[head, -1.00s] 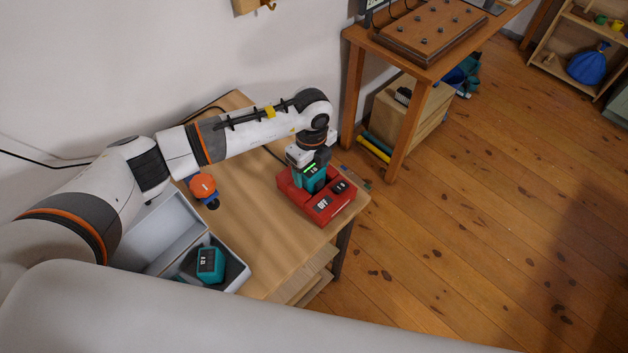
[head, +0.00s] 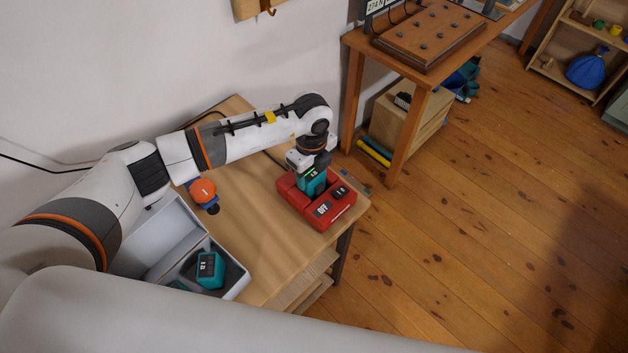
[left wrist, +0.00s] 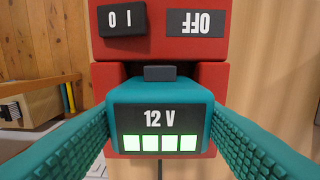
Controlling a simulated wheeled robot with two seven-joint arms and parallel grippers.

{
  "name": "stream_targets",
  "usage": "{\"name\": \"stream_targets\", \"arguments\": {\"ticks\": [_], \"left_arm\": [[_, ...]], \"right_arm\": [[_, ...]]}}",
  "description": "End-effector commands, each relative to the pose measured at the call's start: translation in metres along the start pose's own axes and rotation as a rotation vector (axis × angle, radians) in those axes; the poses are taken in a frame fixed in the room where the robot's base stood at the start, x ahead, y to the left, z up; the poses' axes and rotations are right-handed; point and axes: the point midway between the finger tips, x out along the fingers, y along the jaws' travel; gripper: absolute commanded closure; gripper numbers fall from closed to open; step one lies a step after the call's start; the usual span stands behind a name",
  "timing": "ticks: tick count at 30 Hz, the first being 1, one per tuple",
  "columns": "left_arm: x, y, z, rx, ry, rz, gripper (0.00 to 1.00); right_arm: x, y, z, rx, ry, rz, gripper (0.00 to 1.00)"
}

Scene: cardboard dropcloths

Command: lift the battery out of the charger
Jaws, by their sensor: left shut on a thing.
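The teal battery (head: 311,181) is at the red charger (head: 322,215) on the wooden table. In the left wrist view the battery (left wrist: 160,115) shows "12 V" and a row of lit green bars. My left gripper (head: 310,170) comes down from above and is shut on the battery, with a teal ribbed finger on each side of it. The charger (left wrist: 160,52) has a label reading OFF and a rocker switch marked with O and I. The battery's lower end is hidden, so I cannot tell how deep it sits. My right gripper is not in view.
A grey divided bin (head: 232,288) at the table's left front holds another teal battery (head: 209,268). An orange-topped blue object (head: 203,190) stands near the bin. Bare tabletop (head: 250,225) lies between bin and charger. A taller wooden table (head: 425,75) stands behind right.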

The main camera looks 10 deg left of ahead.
Motion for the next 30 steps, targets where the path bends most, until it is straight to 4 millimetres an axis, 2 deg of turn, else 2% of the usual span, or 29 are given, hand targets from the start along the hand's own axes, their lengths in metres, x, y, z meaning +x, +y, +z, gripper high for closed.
{"name": "stream_targets", "arguments": {"ticks": [30], "left_arm": [[-0.033, 0.001, 0.0, 0.0, 0.0, 0.003, 0.71]], "right_arm": [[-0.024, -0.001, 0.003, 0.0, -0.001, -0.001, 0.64]]}}
